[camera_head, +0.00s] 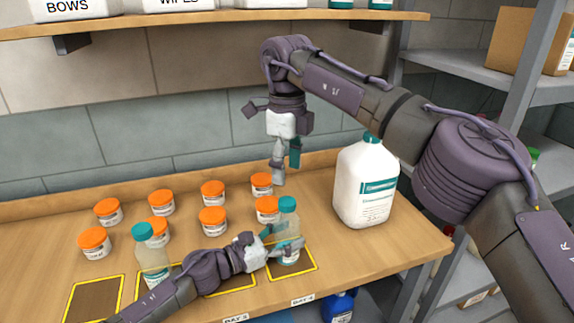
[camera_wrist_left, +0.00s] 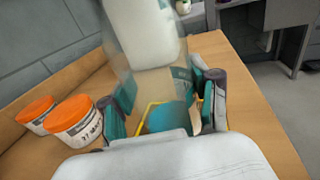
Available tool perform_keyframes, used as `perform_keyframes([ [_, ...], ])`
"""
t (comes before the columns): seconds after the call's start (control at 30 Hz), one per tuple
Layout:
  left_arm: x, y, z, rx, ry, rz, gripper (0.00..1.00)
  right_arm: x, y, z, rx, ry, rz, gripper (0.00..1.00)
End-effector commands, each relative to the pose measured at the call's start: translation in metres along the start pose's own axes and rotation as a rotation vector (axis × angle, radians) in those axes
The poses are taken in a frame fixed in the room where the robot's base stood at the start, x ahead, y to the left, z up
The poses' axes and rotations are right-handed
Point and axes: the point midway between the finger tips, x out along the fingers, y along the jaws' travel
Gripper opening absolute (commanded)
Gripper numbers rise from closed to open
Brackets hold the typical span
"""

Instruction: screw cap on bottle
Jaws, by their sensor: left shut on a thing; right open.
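A clear bottle (camera_head: 291,256) with a pale label stands upright on a yellow-edged mat at the right of the bench in the head view. A teal cap (camera_head: 288,204) sits on its top; how tightly it is seated cannot be told. My left gripper (camera_head: 286,237) is shut around the bottle, low from the left. In the left wrist view the see-through bottle (camera_wrist_left: 147,85) shows between the teal finger pads. My right gripper (camera_head: 286,172) is open and empty, pointing down above the cap and apart from it.
A second teal-capped bottle (camera_head: 152,263) stands at the left, behind my left arm. Several orange-lidded jars (camera_head: 213,221) stand along the bench. A large white jug (camera_head: 366,187) stands to the right of the held bottle. A shelf (camera_head: 200,20) hangs above.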

Motion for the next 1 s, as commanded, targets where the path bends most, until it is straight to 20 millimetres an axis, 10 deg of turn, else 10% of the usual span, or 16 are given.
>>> perform_keyframes([
  [0.47, 0.0, 0.0, 0.0, 0.0, 0.0, 0.0, 0.0, 0.004, 0.0, 0.0, -0.021, 0.001, 0.0, 0.59],
  [1.0, 0.0, 0.0, 0.0, 0.0, 0.0, 0.0, 0.0, 0.074, -0.001, 0.0, -0.019, 0.001, 0.0, 0.59],
])
